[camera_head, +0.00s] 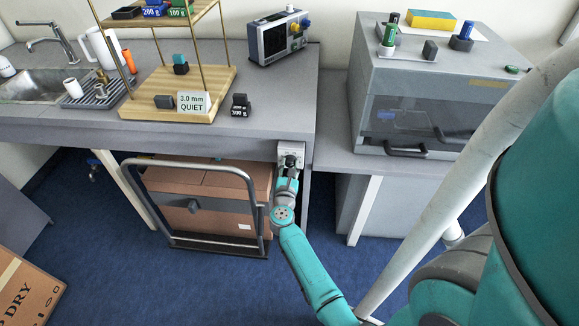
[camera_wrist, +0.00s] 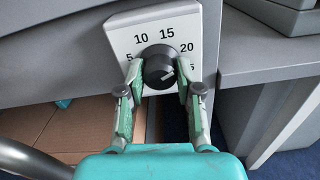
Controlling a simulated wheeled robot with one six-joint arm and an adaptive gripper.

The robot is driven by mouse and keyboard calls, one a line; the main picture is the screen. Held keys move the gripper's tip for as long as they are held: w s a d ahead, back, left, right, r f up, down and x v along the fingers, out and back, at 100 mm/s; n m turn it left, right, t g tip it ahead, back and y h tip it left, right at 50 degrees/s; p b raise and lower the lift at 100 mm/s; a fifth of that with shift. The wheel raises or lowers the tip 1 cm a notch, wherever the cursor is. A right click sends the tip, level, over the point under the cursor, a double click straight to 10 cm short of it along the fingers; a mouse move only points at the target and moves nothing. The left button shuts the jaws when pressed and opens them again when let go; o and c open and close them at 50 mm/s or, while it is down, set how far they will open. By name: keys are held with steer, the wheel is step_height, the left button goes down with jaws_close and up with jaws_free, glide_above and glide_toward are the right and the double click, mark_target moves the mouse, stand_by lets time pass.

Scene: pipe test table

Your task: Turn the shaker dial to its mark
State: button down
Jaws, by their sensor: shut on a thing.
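The shaker dial (camera_wrist: 158,62) is a round black knob on a light grey panel (camera_wrist: 207,20) at the bench's front edge. The panel prints 5, 10, 15 and 20 around the knob, and a partly hidden number ending in 5 at lower right. A short pale line on the knob points right, roughly between the 20 and that lower number. My gripper (camera_wrist: 159,75) has one finger on each side of the knob and is shut on it. In the head view my gripper (camera_head: 288,172) covers the knob, with the panel (camera_head: 291,149) just above.
A cart (camera_head: 171,242) with a tubular handle and cardboard boxes stands left of my arm under the bench. A wooden shelf stand (camera_head: 145,105) bears a "3.0 mm QUIET" sign (camera_head: 193,103). A lidded grey cabinet (camera_head: 375,85) stands to the right. Blue floor is open in front.

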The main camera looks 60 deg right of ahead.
steer(key=n, duration=1.4)
steer(key=shift+n, duration=0.3)
steer(key=n, duration=1.2)
steer(key=shift+n, duration=0.3)
steer(key=n, duration=0.4)
steer(key=shift+n, duration=2.1)
steer(key=shift+f, duration=0.1)
